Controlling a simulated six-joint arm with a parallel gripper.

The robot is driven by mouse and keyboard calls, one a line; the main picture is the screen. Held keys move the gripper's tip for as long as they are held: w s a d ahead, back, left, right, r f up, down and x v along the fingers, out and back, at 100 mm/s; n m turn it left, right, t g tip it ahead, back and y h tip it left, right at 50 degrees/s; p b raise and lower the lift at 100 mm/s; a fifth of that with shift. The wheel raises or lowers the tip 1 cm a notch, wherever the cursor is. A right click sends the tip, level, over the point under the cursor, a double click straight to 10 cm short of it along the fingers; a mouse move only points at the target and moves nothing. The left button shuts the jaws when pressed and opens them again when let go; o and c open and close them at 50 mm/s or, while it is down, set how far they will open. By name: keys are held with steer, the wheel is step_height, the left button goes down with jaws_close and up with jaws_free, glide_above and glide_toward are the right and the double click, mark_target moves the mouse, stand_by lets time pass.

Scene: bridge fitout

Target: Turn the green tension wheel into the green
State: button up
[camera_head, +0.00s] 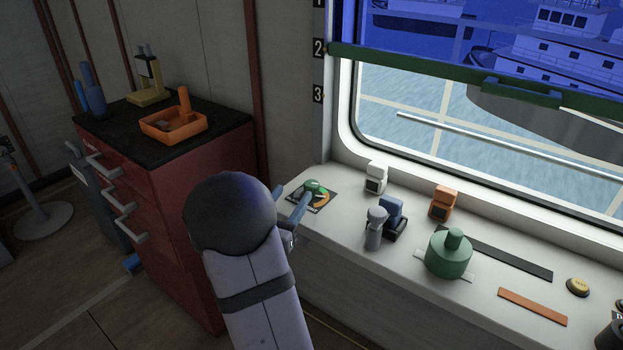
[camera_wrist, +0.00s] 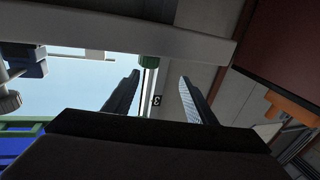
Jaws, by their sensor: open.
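The small green tension wheel (camera_head: 313,185) sits on a dark plate at the left end of the white counter. An orange and green arc (camera_head: 322,199) shows on the plate beside it. My gripper (camera_head: 289,198) is open and empty, just left of and in front of the wheel; one finger overlaps the plate in the head view. In the wrist view my gripper (camera_wrist: 160,75) has its fingers spread, with the green wheel (camera_wrist: 149,61) past the tips and between them, nearer the left finger. I cannot tell whether a finger touches it. My arm hides part of the counter's front.
On the counter (camera_head: 345,232) stand a white device (camera_head: 376,178), a grey-blue lever unit (camera_head: 376,228), an orange device (camera_head: 443,203) and a large green knob (camera_head: 449,254). A red cabinet (camera_head: 220,200) with an orange tray (camera_head: 160,135) stands left. A window with a green rail (camera_head: 420,66) is behind.

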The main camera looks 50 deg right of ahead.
mark_target(312, 183)
steer(key=shift+s+d+f+m+g, duration=0.25)
steer(key=shift+s+d+m+g, duration=0.1)
steer(key=shift+s, duration=0.1)
steer(key=shift+s+d+f+m+g, duration=0.25)
steer(key=shift+s+d, duration=0.1)
steer(key=shift+s, duration=0.1)
steer(key=shift+w+d+p, duration=0.15)
steer(key=shift+w+d, duration=0.1)
steer(key=shift+d, duration=0.9)
steer(key=shift+w+d+p, duration=0.15)
steer(key=shift+w+d, duration=0.05)
steer(key=shift+d, duration=1)
steer(key=shift+w+d+p, duration=0.15)
steer(key=shift+w+d, duration=0.1)
steer(key=shift+d, duration=0.9)
steer(key=shift+c, duration=0.6)
steer(key=c, duration=0.9)
